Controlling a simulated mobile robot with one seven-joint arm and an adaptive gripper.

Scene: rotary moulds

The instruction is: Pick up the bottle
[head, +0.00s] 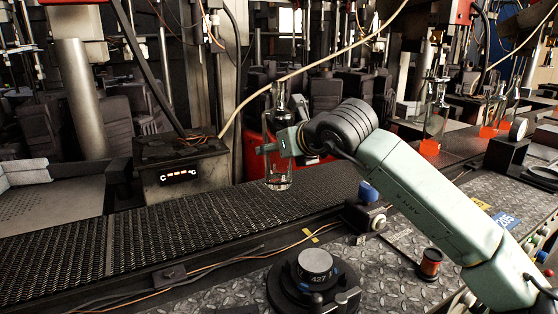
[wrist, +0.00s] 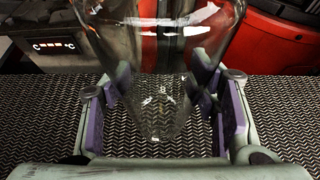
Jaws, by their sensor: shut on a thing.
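The clear glass bottle (head: 278,160) is upright in the head view, over the dark mesh conveyor belt (head: 190,218). My gripper (head: 280,146) is shut on its body from the right side. In the wrist view the bottle (wrist: 158,95) stands between the purple-padded fingers of my gripper (wrist: 165,120). The belt's mesh shows through the glass. I cannot tell for sure whether the bottle's base touches the belt or hangs just above it.
A control box with a lit display (head: 181,176) stands behind the belt to the left. Other clear bottles (head: 436,110) with glowing orange bases stand at the right. A pale hose crosses above.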

